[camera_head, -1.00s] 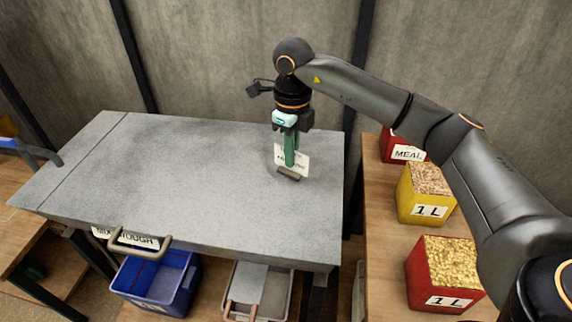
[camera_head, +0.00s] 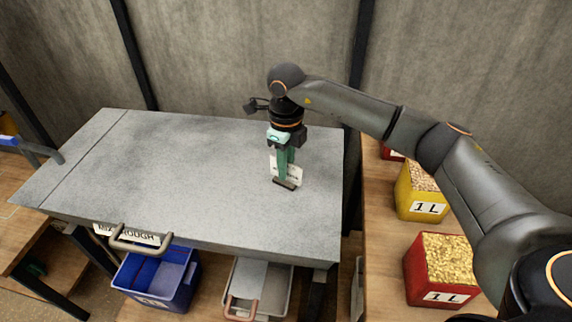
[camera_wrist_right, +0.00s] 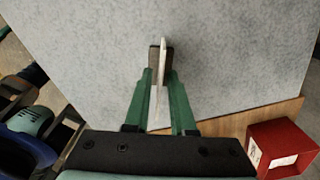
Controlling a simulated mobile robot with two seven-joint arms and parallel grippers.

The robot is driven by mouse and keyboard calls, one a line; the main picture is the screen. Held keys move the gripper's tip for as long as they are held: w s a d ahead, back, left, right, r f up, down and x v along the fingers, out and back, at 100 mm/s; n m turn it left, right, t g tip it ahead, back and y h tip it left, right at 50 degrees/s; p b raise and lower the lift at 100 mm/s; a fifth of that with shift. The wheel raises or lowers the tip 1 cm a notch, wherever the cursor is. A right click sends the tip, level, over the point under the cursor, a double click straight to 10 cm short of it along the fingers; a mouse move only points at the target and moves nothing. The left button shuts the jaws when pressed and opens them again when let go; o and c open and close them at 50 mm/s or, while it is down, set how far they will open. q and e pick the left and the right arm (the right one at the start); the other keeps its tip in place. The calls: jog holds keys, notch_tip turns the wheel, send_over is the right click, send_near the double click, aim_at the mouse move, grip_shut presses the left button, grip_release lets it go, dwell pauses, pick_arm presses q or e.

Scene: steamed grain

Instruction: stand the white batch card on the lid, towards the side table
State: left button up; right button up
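The white batch card (camera_head: 293,168) stands upright on a small dark foot (camera_head: 284,185) near the right end of the grey lid (camera_head: 190,180). My right gripper (camera_head: 285,178) points down and is shut on the card, with green fingers on either side. In the right wrist view the card (camera_wrist_right: 164,49) shows nearly edge-on between the fingertips (camera_wrist_right: 160,76), its dark foot beyond them. The fingers partly hide its print. I cannot tell whether the foot touches the lid. My left gripper is out of view.
A wooden table (camera_head: 382,243) on the right holds red and yellow grain boxes, including a red one (camera_head: 440,270). A handle (camera_head: 140,240) sticks out at the lid's front. A blue bin (camera_head: 155,280) and a grey tray (camera_head: 262,285) sit below. The lid's middle is clear.

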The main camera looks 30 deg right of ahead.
jog(key=shift+o, duration=0.5)
jog(key=shift+r, duration=0.1)
notch_tip(320, 180, up, 12)
jog(key=shift+b, duration=0.45)
